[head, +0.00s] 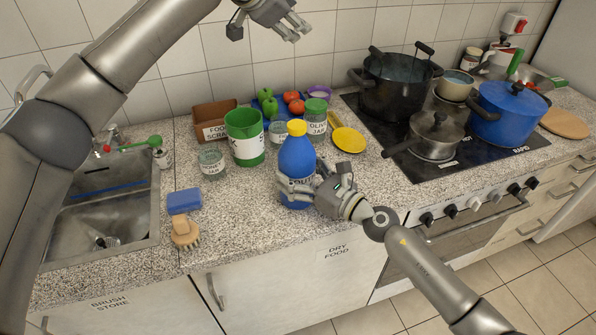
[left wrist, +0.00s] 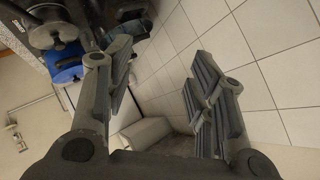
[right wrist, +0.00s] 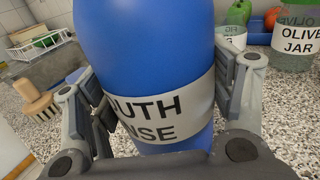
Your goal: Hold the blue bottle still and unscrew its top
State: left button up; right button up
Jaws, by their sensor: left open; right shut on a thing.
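The blue bottle (head: 297,158) stands upright on the speckled counter, with a yellow top (head: 297,127) on it and a white label round its lower body. My right gripper (head: 312,190) is shut on the bottle's lower body from the front right. In the right wrist view the bottle (right wrist: 145,50) fills the middle between my fingers; its top is out of that view. My left gripper (head: 272,22) is open and empty, high against the tiled wall, above and apart from the bottle. In the left wrist view its fingers (left wrist: 155,100) are spread with nothing between them.
A green container (head: 245,138), glass jar (head: 212,162), olive jar (head: 315,117) and yellow spoon rest (head: 348,140) surround the bottle. Pots (head: 395,85) stand on the hob at right. A sponge (head: 184,201) and brush (head: 185,231) lie left, near the sink (head: 110,215).

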pick_arm(q)
jog(key=w+d+r+m+t+h, duration=0.1)
jog(key=d+r+m+t+h, duration=0.3)
jog(key=r, duration=0.3)
jog(key=w+d+r+m+t+h, duration=0.2)
jog(key=d+r+m, duration=0.35)
jog(key=r, duration=0.25)
jog(key=s+d+f+m+g+h, duration=0.2)
jog(key=s+d+m+g+h, duration=0.65)
jog(key=m, duration=0.85)
jog(key=m+g+y, duration=0.8)
jog(key=m+y, duration=0.2)
jog(key=y, duration=1)
send_near(297, 124)
jog(key=shift+s+n, duration=0.2)
jog(key=shift+n, duration=0.05)
jog(key=shift+a+f, duration=0.15)
jog(key=shift+f, duration=4.3)
